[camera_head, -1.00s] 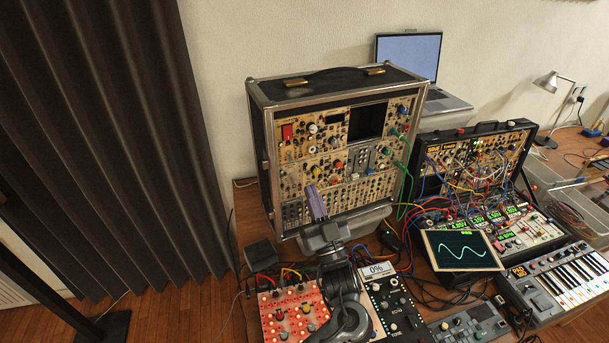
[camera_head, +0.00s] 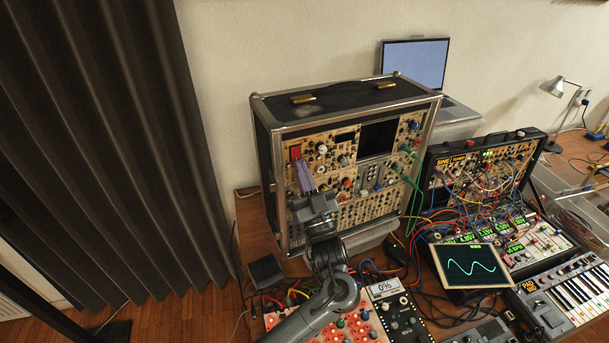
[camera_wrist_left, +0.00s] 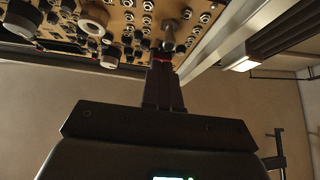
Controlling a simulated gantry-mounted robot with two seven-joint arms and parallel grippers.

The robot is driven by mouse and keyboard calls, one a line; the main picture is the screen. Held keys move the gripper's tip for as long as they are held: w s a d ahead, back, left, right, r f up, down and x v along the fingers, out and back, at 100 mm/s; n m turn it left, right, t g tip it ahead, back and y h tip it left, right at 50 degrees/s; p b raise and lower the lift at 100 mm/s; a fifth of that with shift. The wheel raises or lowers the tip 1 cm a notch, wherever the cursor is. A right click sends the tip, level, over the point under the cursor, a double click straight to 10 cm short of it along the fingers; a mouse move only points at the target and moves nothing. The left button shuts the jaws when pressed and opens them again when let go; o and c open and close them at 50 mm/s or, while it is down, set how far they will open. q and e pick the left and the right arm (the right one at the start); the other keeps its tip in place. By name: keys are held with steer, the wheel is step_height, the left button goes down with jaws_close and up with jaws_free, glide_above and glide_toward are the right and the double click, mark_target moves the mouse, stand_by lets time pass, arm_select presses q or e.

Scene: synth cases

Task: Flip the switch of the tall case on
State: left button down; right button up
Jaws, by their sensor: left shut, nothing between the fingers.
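The tall case (camera_head: 350,104) stands upright on the table, with a black top, metal edges and a tan panel full of knobs and jacks. Its red switch (camera_head: 296,152) is at the panel's upper left. My left gripper (camera_head: 298,165) is shut and empty, its fingertips just below the switch in the head view. In the left wrist view the shut fingers (camera_wrist_left: 163,64) point at the panel (camera_wrist_left: 125,18). A thin red sliver shows at their tips; I cannot tell whether they touch the switch. Which way the switch is tipped cannot be made out. My right gripper is out of view.
Green cables (camera_head: 412,190) hang from the case's right side. A smaller synth case (camera_head: 490,160), a wave screen (camera_head: 470,266) and a keyboard (camera_head: 565,300) stand to the right. A laptop (camera_head: 414,64) is behind. A red module (camera_head: 365,325) lies in front, under my left arm.

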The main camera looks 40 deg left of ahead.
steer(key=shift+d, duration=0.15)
arm_select(q)
steer(key=shift+w+a+f+y+b, duration=0.2)
steer(key=shift+a+y+b, duration=0.15)
steer(key=shift+b, duration=0.5)
steer(key=shift+r, duration=0.1)
steer(key=shift+s+d, duration=0.25)
steer(key=shift+d, duration=0.3)
steer(key=b+v, duration=0.1)
steer(key=v, duration=1.1)
steer(key=shift+f+b, duration=0.3)
steer(key=shift+f, duration=0.05)
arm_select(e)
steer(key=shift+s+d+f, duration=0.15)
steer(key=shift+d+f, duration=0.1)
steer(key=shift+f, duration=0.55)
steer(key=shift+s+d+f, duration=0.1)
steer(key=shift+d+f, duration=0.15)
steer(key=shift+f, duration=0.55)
arm_select(q)
steer(key=shift+s, duration=0.1)
